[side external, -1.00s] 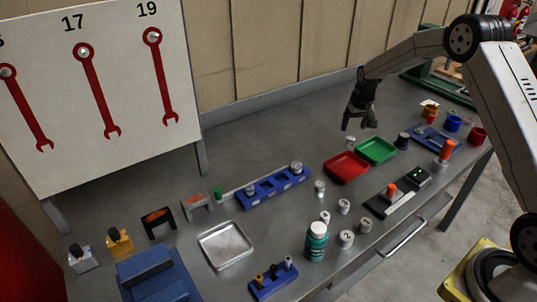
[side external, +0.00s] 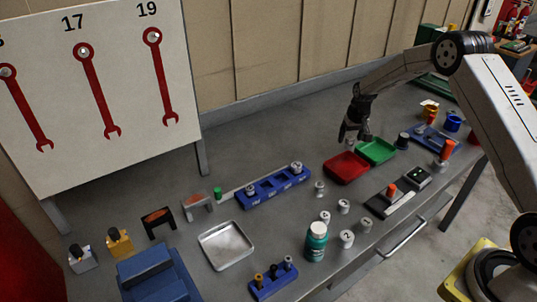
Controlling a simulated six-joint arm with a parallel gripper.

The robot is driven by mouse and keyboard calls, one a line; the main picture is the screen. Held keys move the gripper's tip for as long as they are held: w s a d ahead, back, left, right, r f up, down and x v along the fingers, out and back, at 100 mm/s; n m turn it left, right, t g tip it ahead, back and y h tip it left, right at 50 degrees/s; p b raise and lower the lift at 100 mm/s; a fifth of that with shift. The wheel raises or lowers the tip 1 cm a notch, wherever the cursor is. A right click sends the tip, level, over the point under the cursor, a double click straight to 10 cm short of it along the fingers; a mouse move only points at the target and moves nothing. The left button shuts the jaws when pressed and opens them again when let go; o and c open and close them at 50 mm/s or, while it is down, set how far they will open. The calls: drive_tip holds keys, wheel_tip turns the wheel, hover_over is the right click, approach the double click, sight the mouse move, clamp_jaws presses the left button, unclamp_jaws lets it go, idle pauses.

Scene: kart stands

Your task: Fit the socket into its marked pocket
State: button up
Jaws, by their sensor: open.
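A blue socket rail (side external: 262,201) lies mid-bench with a row of marked pockets. One silver socket (side external: 251,189) stands at its left end and another (side external: 297,168) at its right end; pockets between them look empty. A small silver socket-like piece (side external: 350,143) stands behind the red tray. My gripper (side external: 353,135) points down, open, with its fingertips just above or around that piece; I cannot tell whether they touch it. Another small silver piece (side external: 319,188) stands right of the rail.
The red tray (side external: 346,167) and green tray (side external: 376,151) sit close in front of my gripper. Several grey cylinders, some numbered, and a green bottle (side external: 316,241) stand near the front edge. A metal tray (side external: 226,245) is left of them.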

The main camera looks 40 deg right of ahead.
sight(350, 137)
clamp_jaws()
idle(0.3)
drive_tip(key=shift+r, duration=0.15)
drive_tip(key=shift+r, duration=0.4)
wheel_tip(350, 137, up, 2)
drive_tip(key=s+a+r, duration=0.2)
drive_tip(key=s+r, duration=0.3)
drive_tip(key=s, duration=0.1)
drive_tip(key=s+a+r, duration=0.2)
drive_tip(key=s+r, duration=0.3)
drive_tip(key=s, duration=0.2)
drive_tip(key=shift+s+a, duration=0.15)
drive_tip(key=shift+a, duration=0.1)
